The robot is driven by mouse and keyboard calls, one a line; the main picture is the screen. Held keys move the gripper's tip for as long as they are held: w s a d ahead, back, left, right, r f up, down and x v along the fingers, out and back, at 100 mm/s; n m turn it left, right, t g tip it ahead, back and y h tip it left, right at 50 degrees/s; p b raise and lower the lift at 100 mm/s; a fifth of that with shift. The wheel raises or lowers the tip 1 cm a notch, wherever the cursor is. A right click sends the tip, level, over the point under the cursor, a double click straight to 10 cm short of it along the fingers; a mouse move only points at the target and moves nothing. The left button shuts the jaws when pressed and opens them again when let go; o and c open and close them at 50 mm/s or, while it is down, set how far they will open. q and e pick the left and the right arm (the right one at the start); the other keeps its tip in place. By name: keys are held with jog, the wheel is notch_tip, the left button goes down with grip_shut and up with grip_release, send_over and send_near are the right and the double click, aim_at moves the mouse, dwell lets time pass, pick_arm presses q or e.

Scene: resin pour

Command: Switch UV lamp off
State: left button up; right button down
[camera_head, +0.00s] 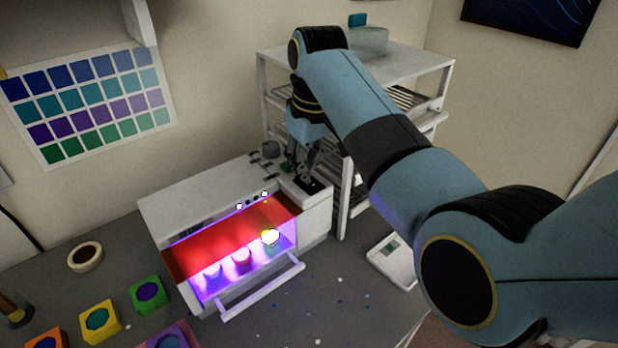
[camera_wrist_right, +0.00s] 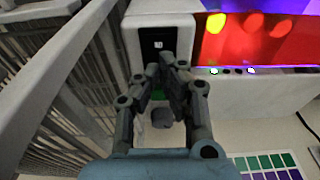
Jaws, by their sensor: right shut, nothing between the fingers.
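The UV lamp is a white box (camera_head: 180,207) with a red translucent window (camera_head: 215,243). Its inside glows violet over several small cups, so the lamp is lit. A black panel (camera_head: 316,187) sits on the white block at its right end; the wrist view shows this panel (camera_wrist_right: 158,42) with a small white mark. My right gripper (camera_head: 308,182) is shut and empty, pointing down at this end of the box. In the wrist view its fingertips (camera_wrist_right: 168,68) lie just beside the black panel; I cannot tell whether they touch it. My left gripper is not in view.
A grey knob (camera_wrist_right: 162,118) stands behind the gripper. A white shelf rack (camera_head: 350,195) rises close to the right of the lamp. A white scale (camera_head: 392,259) lies on the right, and several coloured moulds (camera_head: 98,322) at the front left. A tape roll (camera_head: 85,257) lies left.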

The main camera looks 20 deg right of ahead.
jog(key=shift+w+r+p, duration=0.1)
jog(key=shift+r+p, duration=0.35)
jog(key=shift+r, duration=2.95)
jog(key=shift+f, duration=0.1)
